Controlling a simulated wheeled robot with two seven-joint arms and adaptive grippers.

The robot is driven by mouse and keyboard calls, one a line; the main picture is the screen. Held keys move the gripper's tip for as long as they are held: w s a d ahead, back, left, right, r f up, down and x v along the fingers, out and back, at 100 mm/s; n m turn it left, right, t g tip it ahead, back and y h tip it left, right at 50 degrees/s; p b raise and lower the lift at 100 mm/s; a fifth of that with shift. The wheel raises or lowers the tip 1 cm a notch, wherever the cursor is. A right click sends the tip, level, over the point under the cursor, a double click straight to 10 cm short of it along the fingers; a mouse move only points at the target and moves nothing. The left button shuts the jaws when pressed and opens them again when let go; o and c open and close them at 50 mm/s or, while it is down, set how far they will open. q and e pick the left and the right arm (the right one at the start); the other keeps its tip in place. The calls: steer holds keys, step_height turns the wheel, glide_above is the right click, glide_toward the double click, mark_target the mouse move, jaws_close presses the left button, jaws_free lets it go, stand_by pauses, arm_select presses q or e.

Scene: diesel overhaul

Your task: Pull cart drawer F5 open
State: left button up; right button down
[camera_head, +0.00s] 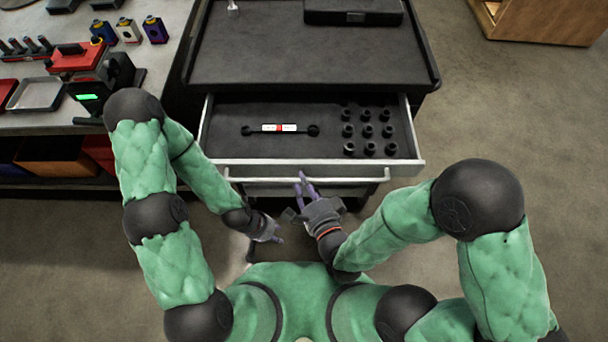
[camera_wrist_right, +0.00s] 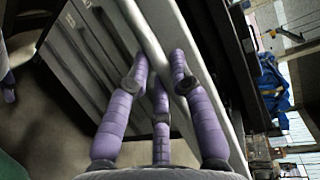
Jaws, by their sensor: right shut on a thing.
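The dark-topped cart (camera_head: 300,62) stands ahead with an upper drawer (camera_head: 235,112) pulled out. I see no readable label telling which drawer is F5. A pale handle bar (camera_head: 255,180) runs along the front of the open drawer. My right gripper (camera_head: 304,184) is shut on this handle near its middle; in the right wrist view its purple fingers (camera_wrist_right: 158,66) close around the handle bar (camera_wrist_right: 146,38). My left gripper (camera_head: 274,232) hangs lower, in front of the cart and apart from it; its fingers are too small to judge.
The open drawer holds a torque wrench (camera_head: 270,128) and several black sockets (camera_head: 368,130). A black case (camera_head: 352,12) lies on the cart top. A workbench (camera_head: 150,62) with tools stands close on the left.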

steer(key=shift+s, duration=0.7)
steer(key=c, duration=1.1)
jaws_free()
